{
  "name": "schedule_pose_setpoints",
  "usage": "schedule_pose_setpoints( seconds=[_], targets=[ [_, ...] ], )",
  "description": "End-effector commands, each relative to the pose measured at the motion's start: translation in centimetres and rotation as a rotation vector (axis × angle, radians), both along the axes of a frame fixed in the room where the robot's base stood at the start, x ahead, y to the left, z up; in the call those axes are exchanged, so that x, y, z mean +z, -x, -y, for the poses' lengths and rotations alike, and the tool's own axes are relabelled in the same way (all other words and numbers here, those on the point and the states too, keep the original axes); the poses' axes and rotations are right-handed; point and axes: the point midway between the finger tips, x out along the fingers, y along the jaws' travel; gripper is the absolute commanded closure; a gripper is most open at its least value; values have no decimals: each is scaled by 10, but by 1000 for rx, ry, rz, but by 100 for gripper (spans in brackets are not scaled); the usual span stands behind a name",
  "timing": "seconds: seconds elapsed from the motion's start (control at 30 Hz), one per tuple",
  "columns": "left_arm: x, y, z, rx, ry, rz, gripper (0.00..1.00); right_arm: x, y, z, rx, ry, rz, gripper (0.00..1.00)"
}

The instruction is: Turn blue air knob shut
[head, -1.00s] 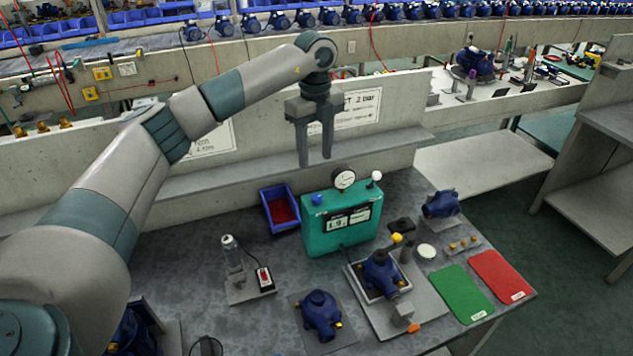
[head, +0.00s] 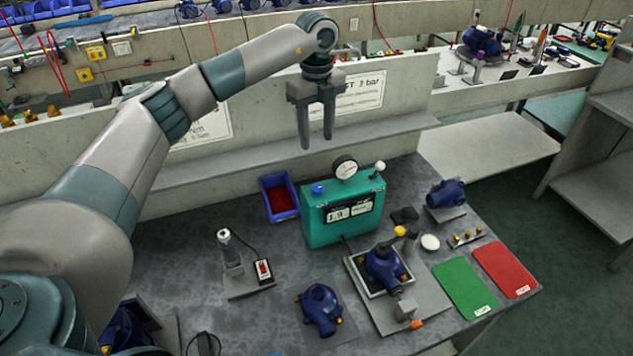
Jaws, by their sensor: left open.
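The blue air knob (head: 318,190) sits on the top left of the green test box (head: 341,217). The box also carries a round white gauge (head: 345,168), a white-tipped lever (head: 379,167) at the right and a small display on its front. My left gripper (head: 317,145) points down with its two fingers apart and nothing between them. It hangs above the box, over the knob in the picture, apart from it. How far the knob is turned is too small to tell. My right gripper is not in view.
A blue bin (head: 280,198) stands left of the box. In front are a blue pump in a fixture (head: 382,272) and another pump (head: 321,309). Green (head: 465,288) and red (head: 504,270) mats lie at the right. A low wall with a ledge (head: 210,168) runs behind.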

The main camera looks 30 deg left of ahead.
Motion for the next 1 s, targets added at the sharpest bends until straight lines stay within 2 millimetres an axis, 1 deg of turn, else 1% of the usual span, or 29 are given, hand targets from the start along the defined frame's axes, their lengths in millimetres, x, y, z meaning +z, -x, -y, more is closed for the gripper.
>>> schedule_pose_setpoints(
  seconds=[0.17, 0.27, 0.8, 1.0],
  targets=[
    [-19, 1, 0, 0, 0, -3, 56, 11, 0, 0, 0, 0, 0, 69],
    [-34, 1, 0, 1, 0, -4, 56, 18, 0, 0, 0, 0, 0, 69],
    [-130, 2, 0, 0, 0, -4, 56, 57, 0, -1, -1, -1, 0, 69],
    [-155, 1, 0, 1, 1, -3, 56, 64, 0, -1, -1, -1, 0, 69]
  ],
)
